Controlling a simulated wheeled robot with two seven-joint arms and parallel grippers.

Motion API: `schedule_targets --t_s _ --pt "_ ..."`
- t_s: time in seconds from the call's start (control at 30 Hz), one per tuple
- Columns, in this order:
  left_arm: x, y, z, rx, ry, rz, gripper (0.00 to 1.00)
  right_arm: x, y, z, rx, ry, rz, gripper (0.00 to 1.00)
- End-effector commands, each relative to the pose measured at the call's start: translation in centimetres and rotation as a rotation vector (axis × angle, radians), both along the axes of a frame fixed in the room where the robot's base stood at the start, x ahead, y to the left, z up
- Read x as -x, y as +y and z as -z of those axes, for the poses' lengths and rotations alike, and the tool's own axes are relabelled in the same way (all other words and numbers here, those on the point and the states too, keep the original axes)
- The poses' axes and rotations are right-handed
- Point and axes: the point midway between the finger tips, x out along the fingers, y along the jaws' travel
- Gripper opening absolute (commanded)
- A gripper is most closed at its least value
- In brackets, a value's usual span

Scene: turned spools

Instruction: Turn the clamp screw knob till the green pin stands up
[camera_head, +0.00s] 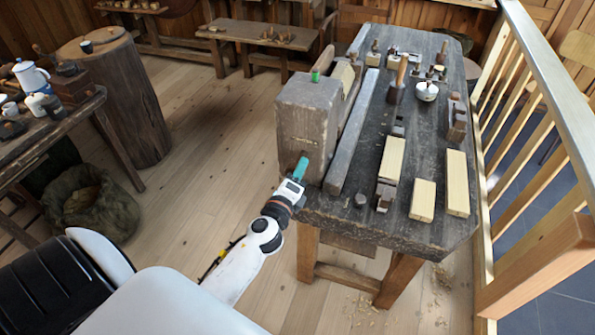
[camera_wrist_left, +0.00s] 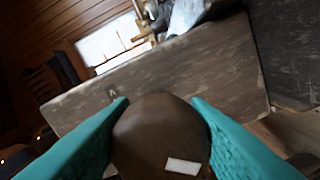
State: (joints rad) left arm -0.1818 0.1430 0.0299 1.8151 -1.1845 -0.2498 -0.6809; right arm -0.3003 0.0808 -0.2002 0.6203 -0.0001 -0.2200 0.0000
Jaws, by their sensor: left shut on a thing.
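The clamp screw knob (camera_wrist_left: 160,130) is dark brown and rounded, with a white mark on its near face. It sits in front of the clamp's grey wooden block. My left gripper (camera_head: 299,168) is shut on the knob, with teal fingers on either side of it in the left wrist view (camera_wrist_left: 160,108). In the head view the gripper hides the knob at the block's lower front. A small green pin (camera_head: 315,76) shows at the top of the wooden clamp block (camera_head: 307,118); its exact tilt is hard to tell. My right gripper is not in view.
The workbench (camera_head: 345,208) carries pale wood blocks (camera_head: 423,200), a long grey bar (camera_head: 352,135), planes and a white pot (camera_head: 427,91). A wooden railing (camera_head: 550,85) stands at the right. A side table with a kettle (camera_head: 30,75) is at the left.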

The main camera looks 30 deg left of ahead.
Motion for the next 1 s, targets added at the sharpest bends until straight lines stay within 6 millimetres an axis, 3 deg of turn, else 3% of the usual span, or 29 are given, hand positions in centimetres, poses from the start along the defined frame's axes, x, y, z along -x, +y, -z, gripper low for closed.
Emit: schedule_targets --t_s 0.03,0.37,0.4,0.5,0.83,1.0 --pt "0.3 -0.2 0.8 0.001 0.016 0.003 0.19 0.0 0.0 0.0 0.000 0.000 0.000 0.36" --pt "0.3 -0.2 0.8 0.000 0.016 0.004 0.19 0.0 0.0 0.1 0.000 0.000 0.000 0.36" --pt "0.3 -0.2 0.8 0.001 0.016 0.004 0.47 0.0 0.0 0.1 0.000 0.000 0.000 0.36" --pt "0.2 -0.2 0.7 0.000 0.014 0.003 0.63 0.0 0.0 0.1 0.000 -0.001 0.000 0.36" --pt "0.4 -0.1 0.4 -0.001 0.007 0.002 0.64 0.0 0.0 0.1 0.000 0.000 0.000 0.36" --pt "2.4 -0.6 0.6 -0.001 0.008 0.002 0.64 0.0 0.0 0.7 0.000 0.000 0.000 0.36"
